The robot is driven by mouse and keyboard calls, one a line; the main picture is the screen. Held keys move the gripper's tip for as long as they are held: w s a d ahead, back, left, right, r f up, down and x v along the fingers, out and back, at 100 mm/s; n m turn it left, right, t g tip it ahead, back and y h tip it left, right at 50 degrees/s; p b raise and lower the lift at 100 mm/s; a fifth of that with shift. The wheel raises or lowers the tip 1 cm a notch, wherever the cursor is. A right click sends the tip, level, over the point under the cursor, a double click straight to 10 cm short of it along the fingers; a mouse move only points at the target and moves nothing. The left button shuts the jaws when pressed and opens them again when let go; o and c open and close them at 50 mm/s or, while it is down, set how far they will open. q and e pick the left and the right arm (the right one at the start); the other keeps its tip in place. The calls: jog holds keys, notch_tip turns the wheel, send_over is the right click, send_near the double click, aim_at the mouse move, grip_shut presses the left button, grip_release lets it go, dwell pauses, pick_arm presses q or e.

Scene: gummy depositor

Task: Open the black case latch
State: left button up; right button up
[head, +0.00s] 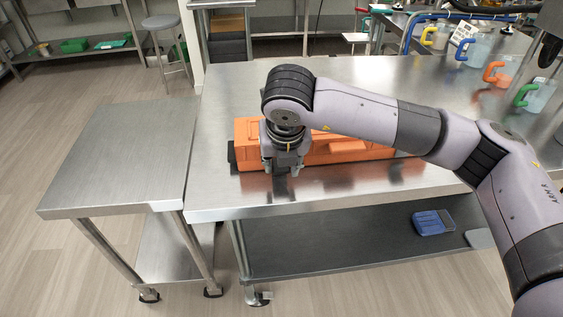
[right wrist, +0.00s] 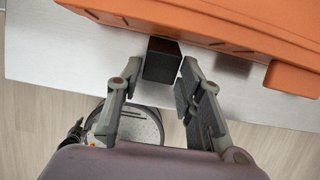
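The orange case (head: 345,151) lies on the steel table, partly hidden behind my right arm. In the right wrist view its orange side (right wrist: 250,28) fills the top. A black block-like latch (right wrist: 162,59) sticks out from that side. My right gripper (head: 282,171) points down at the front of the case, near its left end. In the right wrist view the fingers of my right gripper (right wrist: 161,68) are open, one on each side of the black latch, with a small gap showing at each side. In the head view the latch is hard to make out. My left gripper is not in view.
The steel table (head: 340,190) has bare room in front of the case. A lower steel side table (head: 125,155) stands empty at the left. Several jugs with coloured handles (head: 475,52) stand at the back right. A blue item (head: 433,222) lies on the lower shelf.

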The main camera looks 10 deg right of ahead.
jog(key=shift+o, duration=1.4)
jog(key=v, duration=1.2)
